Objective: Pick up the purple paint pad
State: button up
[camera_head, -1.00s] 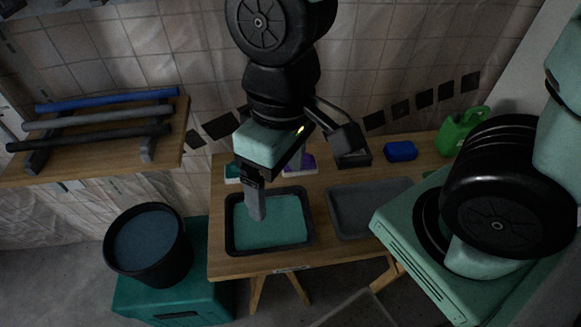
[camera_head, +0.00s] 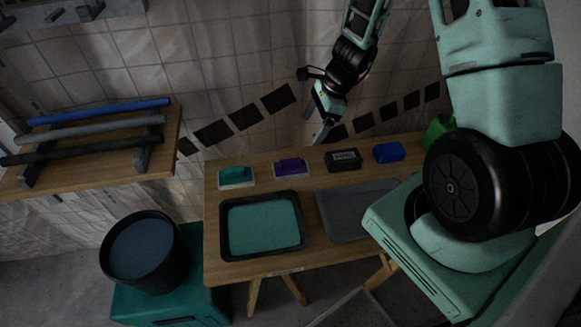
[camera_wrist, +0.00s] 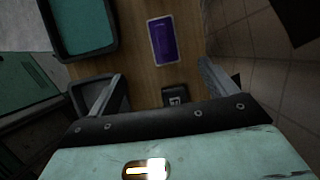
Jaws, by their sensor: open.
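The purple paint pad (camera_head: 291,168) lies on the wooden table, between a teal pad (camera_head: 236,176) and a dark box-like item (camera_head: 343,159). It also shows in the wrist view (camera_wrist: 161,41), flat on the wood, beyond my fingers and roughly between their lines. My gripper (camera_head: 318,127) is raised above the back of the table, near the wall, up and right of the purple pad. In the wrist view its two fingers (camera_wrist: 162,84) are wide apart with nothing between them at the tips.
A tray of teal paint (camera_head: 264,226) and an empty grey tray (camera_head: 350,208) sit at the front of the table (camera_head: 226,267). A blue block (camera_head: 389,152) and a green can (camera_head: 437,130) stand to the right. A bucket (camera_head: 141,250) is left of the table.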

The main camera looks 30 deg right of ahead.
aim_at(291, 160)
jog(key=b+x, duration=0.2)
jog(key=x, duration=0.9)
jog(key=shift+f, duration=0.35)
jog(key=x, duration=0.5)
jog(key=shift+w+a+f+b, duration=0.15)
jog(key=shift+w+f+b, duration=0.1)
jog(key=shift+w+b, duration=0.15)
jog(key=c, duration=1.1)
